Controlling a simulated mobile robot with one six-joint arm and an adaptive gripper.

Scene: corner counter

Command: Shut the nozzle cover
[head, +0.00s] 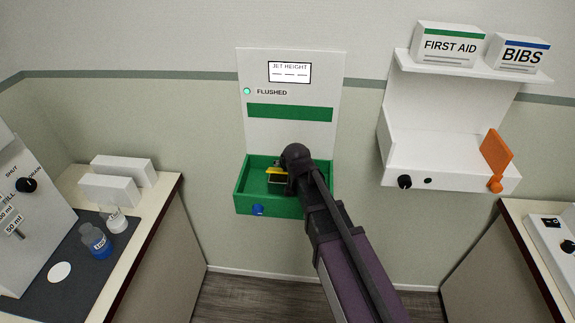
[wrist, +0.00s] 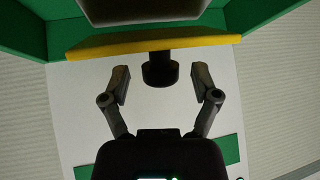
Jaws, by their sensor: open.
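A yellow flap or bar, which looks like the nozzle cover (head: 275,170), shows edge-on inside the green basin (head: 242,196). My wrist hides part of it. In the wrist view the yellow bar (wrist: 100,50) runs across the top, with a pale block (wrist: 150,8) above it. A short black knob (wrist: 158,72) sticks out from the bar's middle. My gripper (wrist: 161,80) is open, with one finger on each side of the knob and gaps between. I cannot tell how far the cover is open.
A white back panel (head: 290,133) with a lit "FLUSHED" lamp (head: 247,91) rises behind the basin. A blue knob (head: 257,210) is on the basin front. A white shelf unit (head: 440,165) with an orange flap (head: 496,152) is at right. Counters stand on both sides.

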